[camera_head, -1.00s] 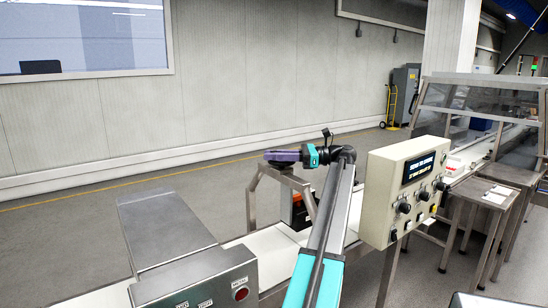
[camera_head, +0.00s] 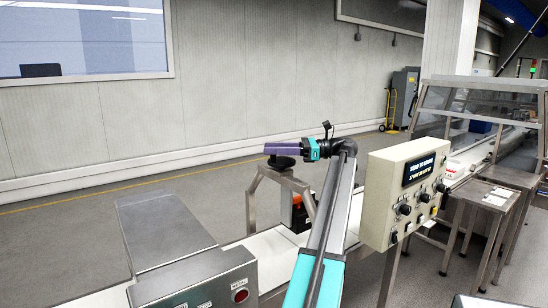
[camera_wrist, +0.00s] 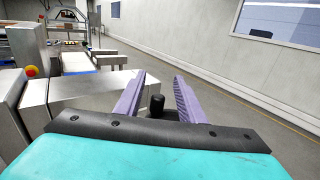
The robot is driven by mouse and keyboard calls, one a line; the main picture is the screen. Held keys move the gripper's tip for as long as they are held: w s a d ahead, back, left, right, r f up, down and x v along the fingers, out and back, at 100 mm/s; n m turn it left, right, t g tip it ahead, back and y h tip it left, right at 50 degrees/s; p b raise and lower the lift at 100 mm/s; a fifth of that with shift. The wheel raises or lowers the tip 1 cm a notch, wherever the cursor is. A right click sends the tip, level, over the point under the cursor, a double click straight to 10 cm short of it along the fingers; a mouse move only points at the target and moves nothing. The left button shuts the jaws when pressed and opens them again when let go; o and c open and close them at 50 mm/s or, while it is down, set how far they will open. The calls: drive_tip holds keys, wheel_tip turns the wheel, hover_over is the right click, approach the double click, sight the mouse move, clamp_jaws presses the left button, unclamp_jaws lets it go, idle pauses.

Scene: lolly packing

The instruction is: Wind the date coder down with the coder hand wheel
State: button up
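My gripper (camera_head: 281,149) has purple fingers and is level above a metal stand over the conveyor. In the wrist view my gripper (camera_wrist: 158,98) is open, its fingers spread. A black upright knob (camera_wrist: 157,103) shows between them, with a gap on both sides; it seems to belong to the hand wheel. The dark round coder hand wheel (camera_head: 281,162) sits on top of the stand, just under the fingers. The black and orange unit below the stand, probably the date coder (camera_head: 299,214), is partly hidden by my arm.
A beige control panel (camera_head: 378,211) with a lit display stands right of my arm. A steel cabinet (camera_head: 165,232) is at the left front. The white conveyor belt (camera_head: 274,245) runs under the stand. Open floor lies behind it.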

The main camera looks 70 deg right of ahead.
drive_tip(key=shift+s+a+r, duration=0.1)
drive_tip(key=shift+a+r, duration=0.1)
drive_tip(key=shift+r, duration=0.1)
drive_tip(key=s+a+b, duration=0.1)
drive_tip(key=s+a, duration=0.2)
drive_tip(key=a, duration=0.4)
drive_tip(key=s+a+r+b, duration=0.1)
drive_tip(key=s+a, duration=0.2)
drive_tip(key=a, duration=0.4)
drive_tip(key=shift+a+r+b, duration=0.2)
drive_tip(key=shift+r+b, duration=0.05)
drive_tip(key=shift+b, duration=0.05)
drive_tip(key=shift+s, duration=0.15)
